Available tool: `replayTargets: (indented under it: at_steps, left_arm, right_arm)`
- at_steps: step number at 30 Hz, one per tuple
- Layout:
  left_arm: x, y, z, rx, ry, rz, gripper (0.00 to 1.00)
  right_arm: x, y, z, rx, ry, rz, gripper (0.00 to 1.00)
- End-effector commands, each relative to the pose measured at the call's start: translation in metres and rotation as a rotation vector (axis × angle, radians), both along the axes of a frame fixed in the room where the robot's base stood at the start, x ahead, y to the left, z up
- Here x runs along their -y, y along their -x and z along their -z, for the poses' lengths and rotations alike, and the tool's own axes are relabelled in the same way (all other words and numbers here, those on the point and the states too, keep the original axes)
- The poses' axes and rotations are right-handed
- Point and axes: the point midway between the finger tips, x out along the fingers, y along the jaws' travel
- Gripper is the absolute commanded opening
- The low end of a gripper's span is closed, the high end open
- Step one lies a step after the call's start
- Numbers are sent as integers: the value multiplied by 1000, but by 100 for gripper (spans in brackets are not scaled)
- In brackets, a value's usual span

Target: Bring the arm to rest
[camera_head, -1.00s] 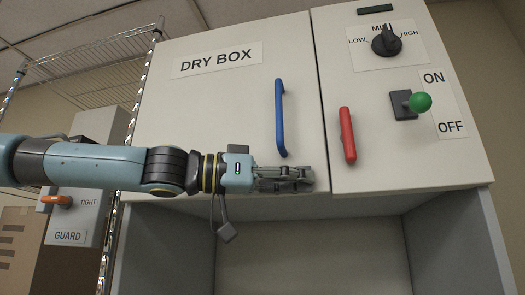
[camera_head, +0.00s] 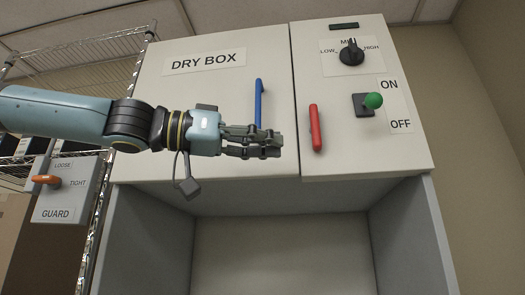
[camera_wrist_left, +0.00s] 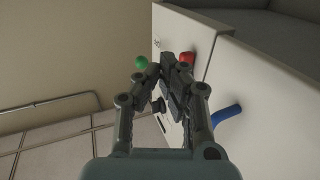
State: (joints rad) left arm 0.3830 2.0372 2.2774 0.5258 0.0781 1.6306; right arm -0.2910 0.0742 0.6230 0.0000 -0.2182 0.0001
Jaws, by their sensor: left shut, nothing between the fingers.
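My left arm comes in from the left in the head view. Its gripper (camera_head: 268,143) is shut and empty in front of the lower part of the dry box door (camera_head: 170,120). It overlaps the lower end of the blue handle (camera_head: 259,98) in the picture; I cannot tell the gap between them. In the left wrist view the shut fingers (camera_wrist_left: 170,65) show with nothing between them, and the blue handle (camera_wrist_left: 226,115) is off to their right. My right gripper is not in view.
Right of the dry box door is a panel with a red handle (camera_head: 315,128), a black dial (camera_head: 351,53) and a green-knobbed lever (camera_head: 373,101). A guard box (camera_head: 66,190) with an orange knob (camera_head: 46,180) is at the left by a wire rack. An open bay (camera_head: 280,250) lies below.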

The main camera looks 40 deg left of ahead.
Motion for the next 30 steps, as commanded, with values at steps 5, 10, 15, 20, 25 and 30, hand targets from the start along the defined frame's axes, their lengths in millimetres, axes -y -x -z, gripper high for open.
replayTargets:
  at_steps: [5, 10, 15, 20, 25, 30]
  left_arm:
    - [12, 22, 7, 3, -5, -2, 0]
    - [22, 41, 4, 2, -4, -1, 0]
    - [26, 50, 1, 0, 0, -1, 0]
    - [26, 51, 0, -1, 0, -1, 0]
    - [22, 41, 9, 4, 7, -7, 0]
    - [-3, -4, 61, 34, 27, -76, 0]
  right_arm:
    - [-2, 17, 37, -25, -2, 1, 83]
    - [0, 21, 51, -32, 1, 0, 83]
    - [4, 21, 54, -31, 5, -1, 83]
    - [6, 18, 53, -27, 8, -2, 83]
    - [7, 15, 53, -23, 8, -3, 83]
    - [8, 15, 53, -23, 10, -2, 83]
